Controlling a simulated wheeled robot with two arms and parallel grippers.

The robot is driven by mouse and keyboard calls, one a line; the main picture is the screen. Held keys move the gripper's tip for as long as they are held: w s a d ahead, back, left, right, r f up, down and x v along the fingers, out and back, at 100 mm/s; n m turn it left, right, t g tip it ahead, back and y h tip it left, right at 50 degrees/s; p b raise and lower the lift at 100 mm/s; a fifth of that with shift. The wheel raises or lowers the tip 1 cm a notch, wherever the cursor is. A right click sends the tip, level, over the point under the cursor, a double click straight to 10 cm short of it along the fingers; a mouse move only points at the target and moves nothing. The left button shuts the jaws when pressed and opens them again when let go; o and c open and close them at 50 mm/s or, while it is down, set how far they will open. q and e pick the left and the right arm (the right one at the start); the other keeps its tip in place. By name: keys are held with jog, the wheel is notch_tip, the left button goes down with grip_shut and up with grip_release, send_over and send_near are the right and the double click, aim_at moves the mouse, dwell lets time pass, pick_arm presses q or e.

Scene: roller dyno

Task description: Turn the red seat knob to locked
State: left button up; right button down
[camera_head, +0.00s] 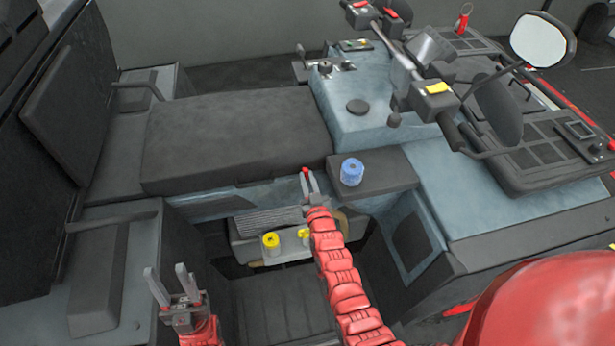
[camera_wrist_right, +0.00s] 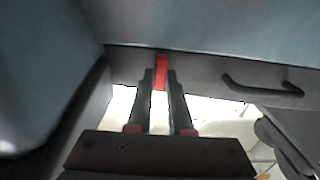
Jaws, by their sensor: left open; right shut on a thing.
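The red seat knob (camera_head: 305,171) is a small red piece at the front edge below the dark seat cushion (camera_head: 235,140). My right gripper (camera_head: 309,183) reaches up to it and is shut on it. In the right wrist view the red knob (camera_wrist_right: 161,72) stands upright between the two dark fingertips of my right gripper (camera_wrist_right: 161,84). My left gripper (camera_head: 171,284) is open and empty at the lower left, well away from the knob. I cannot read any lock marking.
A blue ribbed cap (camera_head: 352,172) stands on a dark ledge just right of my right gripper. Yellow knobs (camera_head: 271,241) sit on a grey box below the seat. The handlebar console and mirror (camera_head: 541,40) stand at the right. A dark handle (camera_wrist_right: 262,88) is right of the knob.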

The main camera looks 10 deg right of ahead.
jog(key=shift+f, duration=0.1)
dwell(0.3)
jog(key=c, duration=0.8)
grip_release()
jog(key=s+b, duration=0.5)
jog(key=s, duration=1.2)
jog(key=shift+s, duration=0.2)
